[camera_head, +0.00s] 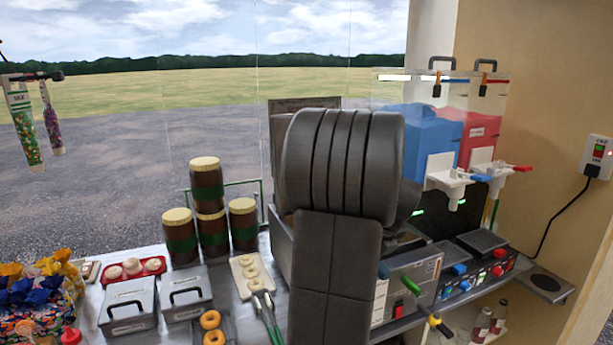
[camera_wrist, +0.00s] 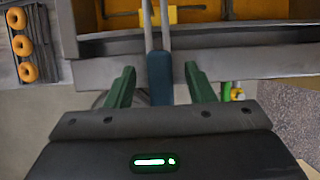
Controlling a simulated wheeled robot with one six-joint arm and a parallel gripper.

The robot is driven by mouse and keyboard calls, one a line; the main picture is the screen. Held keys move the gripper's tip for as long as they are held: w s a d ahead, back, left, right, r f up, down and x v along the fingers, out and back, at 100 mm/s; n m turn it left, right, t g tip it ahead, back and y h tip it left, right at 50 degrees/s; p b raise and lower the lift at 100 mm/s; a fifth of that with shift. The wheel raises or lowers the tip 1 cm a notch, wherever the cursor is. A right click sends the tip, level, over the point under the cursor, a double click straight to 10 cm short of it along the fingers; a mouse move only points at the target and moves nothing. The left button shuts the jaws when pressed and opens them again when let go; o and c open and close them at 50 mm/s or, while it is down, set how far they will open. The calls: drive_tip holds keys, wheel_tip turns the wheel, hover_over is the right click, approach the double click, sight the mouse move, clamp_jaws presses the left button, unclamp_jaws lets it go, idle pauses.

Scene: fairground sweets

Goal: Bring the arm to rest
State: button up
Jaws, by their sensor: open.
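My gripper (camera_wrist: 159,68) shows in the wrist view, with its two green fingers apart. A dark blue handle (camera_wrist: 160,80) on two metal rods lies between them in the picture, with a gap on each side. The rods run to a metal-rimmed vat (camera_wrist: 240,35) with an orange-brown inside. In the head view my arm stands upright in the middle, bent at the top, and hides my gripper and most of what is behind it.
Doughnuts (camera_head: 210,320) lie on a tray left of my arm, beside tongs (camera_head: 268,318). Grey lidded boxes (camera_head: 127,305) and stacked brown jars (camera_head: 208,190) stand further left. A drinks machine (camera_head: 480,135) and a control box (camera_head: 482,263) stand right. A green-handled tool (camera_head: 412,287) sticks out nearby.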

drive_tip(key=shift+p+x, duration=0.35)
drive_tip(key=shift+x, duration=1)
drive_tip(key=shift+w+r, duration=0.1)
drive_tip(key=shift+r, duration=0.15)
drive_tip(key=shift+f+b, duration=0.25)
drive_tip(key=shift+b, duration=0.15)
